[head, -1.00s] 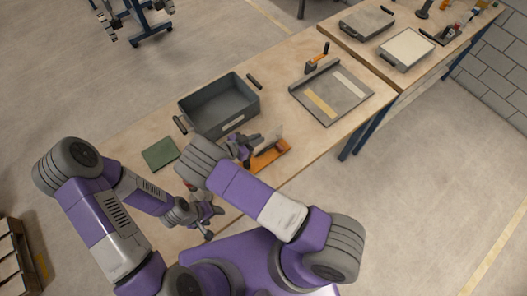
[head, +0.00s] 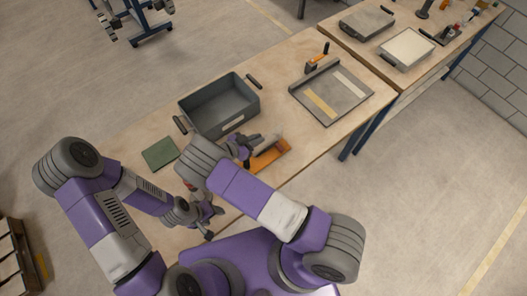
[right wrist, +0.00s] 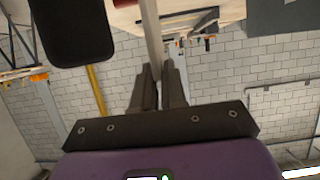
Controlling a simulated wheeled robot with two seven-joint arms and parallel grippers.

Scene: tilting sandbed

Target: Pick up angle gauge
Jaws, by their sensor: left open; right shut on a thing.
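My right gripper (head: 250,146) is above the near side of the table, at the orange holder (head: 272,158). In the right wrist view its fingers (right wrist: 158,88) are closed on a thin pale strip, which appears to be the angle gauge (right wrist: 151,32). In the head view the greyish gauge (head: 268,142) extends right from the fingers over the holder. Whether it touches the holder is unclear, and my right arm hides part of both. My left gripper (head: 206,214) is open and empty near the table's front edge.
A grey bin (head: 222,130) with dark handles stands behind my right gripper. A green pad (head: 160,153) lies to the left. A grey tray (head: 345,112) with yellow and pale strips and an orange-handled tool (head: 316,60) are to the right.

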